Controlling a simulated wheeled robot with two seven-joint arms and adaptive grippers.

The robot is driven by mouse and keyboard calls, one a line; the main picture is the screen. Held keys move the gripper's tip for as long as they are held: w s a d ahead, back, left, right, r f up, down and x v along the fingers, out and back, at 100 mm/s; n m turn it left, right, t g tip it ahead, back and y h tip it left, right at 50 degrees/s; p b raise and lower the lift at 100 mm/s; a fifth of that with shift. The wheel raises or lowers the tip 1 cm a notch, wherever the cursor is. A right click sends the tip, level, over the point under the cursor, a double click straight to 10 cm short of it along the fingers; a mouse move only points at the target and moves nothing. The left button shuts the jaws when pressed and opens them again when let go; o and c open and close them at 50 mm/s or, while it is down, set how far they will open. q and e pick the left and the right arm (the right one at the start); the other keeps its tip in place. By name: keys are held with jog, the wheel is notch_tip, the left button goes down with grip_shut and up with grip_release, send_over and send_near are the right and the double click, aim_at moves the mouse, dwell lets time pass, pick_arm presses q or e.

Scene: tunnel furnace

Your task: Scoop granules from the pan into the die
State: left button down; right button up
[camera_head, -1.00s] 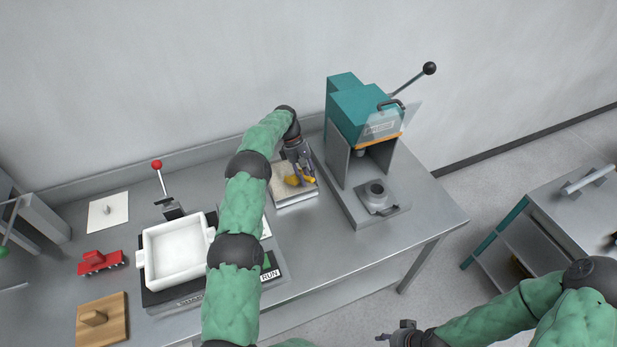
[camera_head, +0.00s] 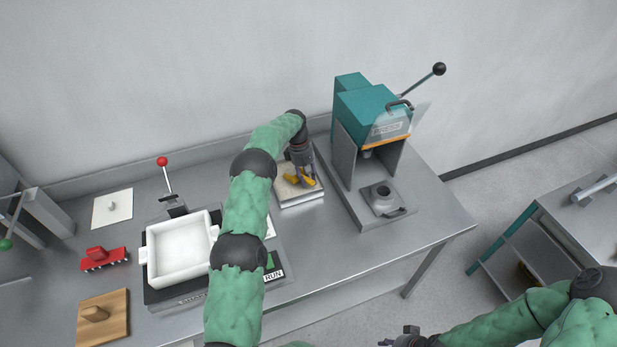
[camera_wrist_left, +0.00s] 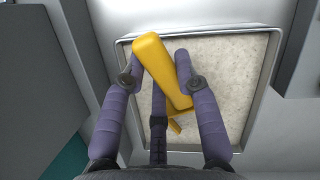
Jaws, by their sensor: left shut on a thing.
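My left gripper (camera_head: 303,172) is over the pan (camera_head: 300,201), shut on a yellow scoop (camera_head: 291,180). In the left wrist view the scoop (camera_wrist_left: 160,68) lies slantwise between the purple fingers, and its lower part is partly hidden behind them. The pan is a shallow metal tray filled with pale granules (camera_wrist_left: 235,60). I cannot tell whether the scoop touches the granules or holds any. The die (camera_head: 381,195) is a dark ring on a grey block at the foot of the teal press, right of the pan. My right gripper (camera_head: 402,338) is at the bottom edge, away from the table.
The teal press (camera_head: 370,112) with a clear guard and a black-knobbed lever stands right of the pan. A white square dish (camera_head: 180,250), a red brush-like tool (camera_head: 104,257) and a wooden board (camera_head: 103,318) are at the left. A red-knobbed lever (camera_head: 163,161) stands behind the dish.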

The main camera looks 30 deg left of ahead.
aim_at(312, 180)
pick_arm(q)
jog(key=shift+s+d+y, duration=0.1)
jog(key=shift+d+y, duration=0.05)
jog(key=shift+y, duration=0.25)
jog(key=shift+f+y, duration=0.15)
jog(key=shift+y, duration=0.25)
jog(key=shift+d+t, duration=0.1)
jog(key=shift+t, duration=0.2)
jog(key=shift+s+d+r+y+p, duration=0.15)
jog(key=shift+d+r+y+p, duration=0.25)
jog(key=shift+r+y+p, duration=0.25)
jog(key=shift+s+d+r+t+y, duration=0.1)
jog(key=shift+d+r+t+y, duration=0.15)
jog(key=shift+r, duration=0.25)
jog(key=shift+s+d+r+t+y, duration=0.15)
jog(key=shift+d+r+y, duration=0.15)
jog(key=shift+r, duration=0.2)
